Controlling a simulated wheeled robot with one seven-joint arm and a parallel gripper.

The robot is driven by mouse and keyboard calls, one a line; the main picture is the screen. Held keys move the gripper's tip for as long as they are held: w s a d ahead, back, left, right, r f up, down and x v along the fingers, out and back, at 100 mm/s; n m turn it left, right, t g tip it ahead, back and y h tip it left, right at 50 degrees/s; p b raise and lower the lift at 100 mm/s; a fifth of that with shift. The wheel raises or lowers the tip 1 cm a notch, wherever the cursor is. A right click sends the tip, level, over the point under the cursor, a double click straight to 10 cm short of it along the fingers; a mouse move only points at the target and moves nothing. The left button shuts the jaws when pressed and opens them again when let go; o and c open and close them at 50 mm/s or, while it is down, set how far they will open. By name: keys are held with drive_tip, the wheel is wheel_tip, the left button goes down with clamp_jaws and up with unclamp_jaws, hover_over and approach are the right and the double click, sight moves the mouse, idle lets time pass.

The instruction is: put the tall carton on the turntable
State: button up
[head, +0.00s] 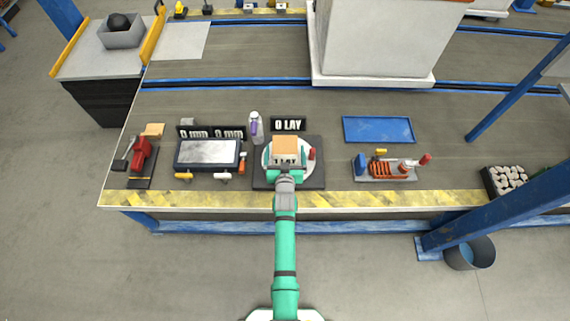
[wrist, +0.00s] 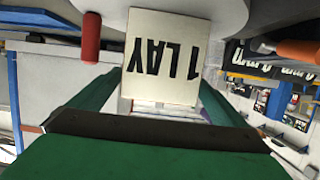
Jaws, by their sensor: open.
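The tall carton (head: 286,143) has a tan top and a pale front, and stands upright on the round white turntable (head: 269,158). In the wrist view, its pale face (wrist: 165,50) carries "1 LAY" in dark letters, upside down, with part of the turntable (wrist: 222,14) at the top. My gripper (head: 287,173) is at the carton's near side. In the wrist view, its green fingers (wrist: 160,95) are spread apart, one to each side of the carton's end nearest the camera. Whether they touch it I cannot tell.
A red cylinder (head: 312,153) is close to the carton's right. A "0 LAY" sign (head: 288,124) and a white-purple bottle (head: 256,128) are behind. A scale (head: 207,152) is to the left; a blue mat (head: 378,129) and an orange-and-grey device (head: 386,169) are to the right.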

drive_tip(key=s+f+v, duration=0.1)
drive_tip(key=f+v, duration=0.1)
drive_tip(key=v, duration=2.8)
drive_tip(key=s+r, duration=1.4)
drive_tip(key=s, duration=0.2)
drive_tip(key=shift+r+t, duration=0.25)
drive_tip(key=shift+t, duration=0.15)
drive_tip(key=shift+s, duration=0.15)
